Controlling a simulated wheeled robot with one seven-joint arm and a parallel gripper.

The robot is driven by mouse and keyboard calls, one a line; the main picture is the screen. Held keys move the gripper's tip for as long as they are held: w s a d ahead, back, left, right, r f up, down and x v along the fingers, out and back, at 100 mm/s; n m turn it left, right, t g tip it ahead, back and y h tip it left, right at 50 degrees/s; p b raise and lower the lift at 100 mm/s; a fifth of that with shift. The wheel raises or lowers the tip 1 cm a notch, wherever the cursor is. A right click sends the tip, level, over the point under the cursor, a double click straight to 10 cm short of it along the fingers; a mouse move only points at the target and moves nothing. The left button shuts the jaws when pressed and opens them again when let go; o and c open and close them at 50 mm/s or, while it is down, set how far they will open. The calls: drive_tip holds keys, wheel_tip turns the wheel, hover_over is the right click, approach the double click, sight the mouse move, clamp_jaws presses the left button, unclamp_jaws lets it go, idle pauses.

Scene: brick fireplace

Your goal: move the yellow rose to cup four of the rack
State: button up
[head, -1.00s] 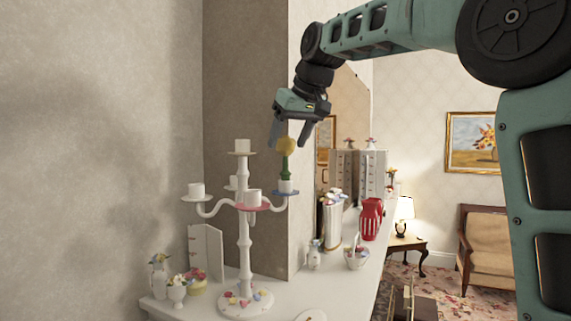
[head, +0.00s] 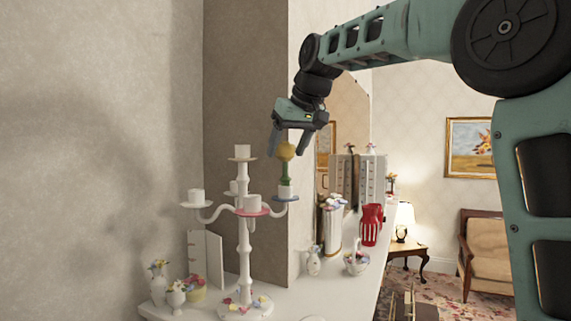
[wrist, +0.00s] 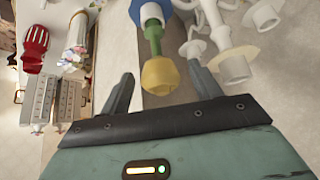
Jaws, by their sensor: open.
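The yellow rose (head: 286,151) stands upright on a green stem in a white cup (head: 285,191) on the blue saucer (head: 284,199) at the right arm of the white rack (head: 244,250). My gripper (head: 287,156) is open, pointing down, with a finger on either side of the rose head. In the wrist view the yellow rose (wrist: 160,76) lies between the two fingers of my gripper (wrist: 160,72), with gaps visible on both sides. The rack's other visible cups look empty. Cup numbers cannot be read.
White cups stand at the top (head: 243,151), left (head: 195,195) and front, on a pink saucer (head: 252,212). Small flower vases (head: 176,295) and a folded white card (head: 205,262) stand left on the mantel. A red vase (head: 371,225) and tall flower holder (head: 331,225) stand right.

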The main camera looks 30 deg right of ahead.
drive_tip(key=c, duration=0.8)
drive_tip(key=shift+r+p, duration=1.5)
drive_tip(key=shift+r, duration=0.15)
drive_tip(key=shift+r+p, duration=0.7)
